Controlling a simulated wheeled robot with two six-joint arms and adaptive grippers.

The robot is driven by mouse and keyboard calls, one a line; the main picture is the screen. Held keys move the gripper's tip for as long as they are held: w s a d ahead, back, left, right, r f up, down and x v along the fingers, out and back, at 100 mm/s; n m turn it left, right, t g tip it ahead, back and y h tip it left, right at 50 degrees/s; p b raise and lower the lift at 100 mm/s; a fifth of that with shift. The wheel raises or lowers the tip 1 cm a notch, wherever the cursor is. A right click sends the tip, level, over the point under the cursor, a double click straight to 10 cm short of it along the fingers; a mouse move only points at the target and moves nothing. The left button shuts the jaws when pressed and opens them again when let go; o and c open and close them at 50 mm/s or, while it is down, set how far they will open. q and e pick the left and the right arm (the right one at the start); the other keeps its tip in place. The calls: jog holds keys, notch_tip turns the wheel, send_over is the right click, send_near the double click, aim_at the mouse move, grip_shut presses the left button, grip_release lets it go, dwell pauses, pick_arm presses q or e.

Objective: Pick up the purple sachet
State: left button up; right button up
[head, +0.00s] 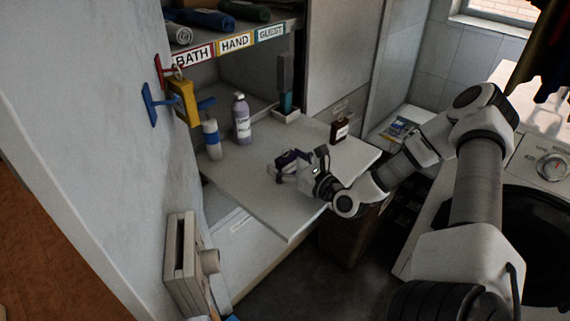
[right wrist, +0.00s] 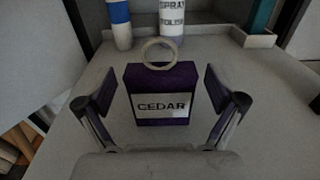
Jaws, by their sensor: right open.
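The purple sachet (right wrist: 161,86) stands on the grey shelf board in the right wrist view, with a white label reading CEDAR and a pale ring at its top. In the head view the sachet (head: 291,157) is partly hidden by my right gripper (head: 284,168). My right gripper (right wrist: 160,103) is open, with one finger on each side of the sachet. Gaps show between the sachet and both fingers. My left gripper is not in view.
A spray polish bottle (head: 241,119) and a blue-and-white bottle (head: 212,139) stand behind the sachet. A dark brown bottle (head: 339,130) stands to its right. The board (head: 255,205) is clear at the front. A washing machine (head: 543,160) is at right.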

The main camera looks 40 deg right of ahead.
aim_at(288, 156)
jog(key=shift+c, duration=0.6)
jog(key=c, duration=1.1)
jog(key=shift+r, duration=0.1)
jog(key=shift+r, duration=0.2)
notch_tip(288, 156, up, 4)
jog(key=p, duration=0.3)
jog(key=shift+s+d, duration=0.15)
jog(key=s+p, duration=0.4)
jog(key=s, duration=0.1)
jog(key=s+d+p, duration=0.1)
jog(key=s+p, duration=0.4)
jog(key=s+d+p, duration=0.1)
jog(key=s+p, duration=0.4)
jog(key=shift+s+d+r, duration=0.25)
